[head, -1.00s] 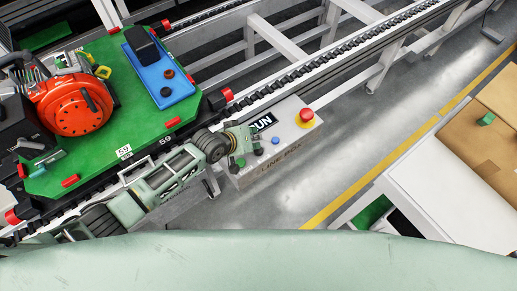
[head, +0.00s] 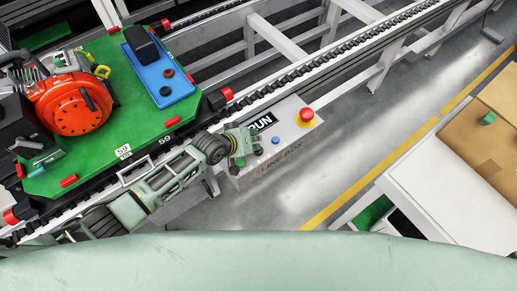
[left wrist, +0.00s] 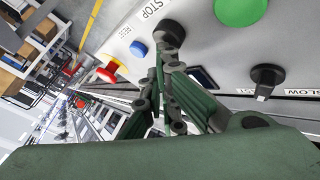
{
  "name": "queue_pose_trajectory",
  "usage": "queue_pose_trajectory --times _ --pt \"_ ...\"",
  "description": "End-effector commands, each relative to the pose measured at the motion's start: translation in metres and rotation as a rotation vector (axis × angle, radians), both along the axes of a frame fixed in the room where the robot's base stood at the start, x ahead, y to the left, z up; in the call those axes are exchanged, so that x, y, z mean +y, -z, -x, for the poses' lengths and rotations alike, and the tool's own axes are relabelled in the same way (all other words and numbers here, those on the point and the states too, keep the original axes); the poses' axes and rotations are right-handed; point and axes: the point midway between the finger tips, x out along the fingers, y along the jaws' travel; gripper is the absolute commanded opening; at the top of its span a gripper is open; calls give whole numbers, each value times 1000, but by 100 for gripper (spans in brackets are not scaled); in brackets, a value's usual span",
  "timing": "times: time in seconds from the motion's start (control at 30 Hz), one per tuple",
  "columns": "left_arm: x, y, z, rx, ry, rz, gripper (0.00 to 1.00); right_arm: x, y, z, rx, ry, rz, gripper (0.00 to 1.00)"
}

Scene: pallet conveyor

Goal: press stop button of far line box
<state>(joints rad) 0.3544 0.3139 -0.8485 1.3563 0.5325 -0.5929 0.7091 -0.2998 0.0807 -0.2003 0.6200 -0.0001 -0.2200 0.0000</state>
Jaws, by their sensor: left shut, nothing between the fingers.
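In the left wrist view, the fingertips (left wrist: 171,45) are at a dark round shape below the STOP label (left wrist: 152,9). The stop button itself is mostly hidden there, and I cannot tell whether they touch it. The blue RESET button (left wrist: 138,49), a green button (left wrist: 240,9) and a black selector (left wrist: 267,76) surround them. My right gripper is not in view.
A green pallet (head: 105,150) with a red-orange machine (head: 75,103) and a blue tray (head: 160,80) sits on the conveyor (head: 300,73), just left of the box. Open floor with a yellow line (head: 365,182) lies right of the box. A white table (head: 440,200) stands at the right.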

Motion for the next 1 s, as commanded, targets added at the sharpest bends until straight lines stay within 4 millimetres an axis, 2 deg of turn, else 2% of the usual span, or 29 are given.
queue_pose_trajectory --times 1.0 --pt "0 9 1 3 0 -1 0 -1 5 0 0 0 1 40"
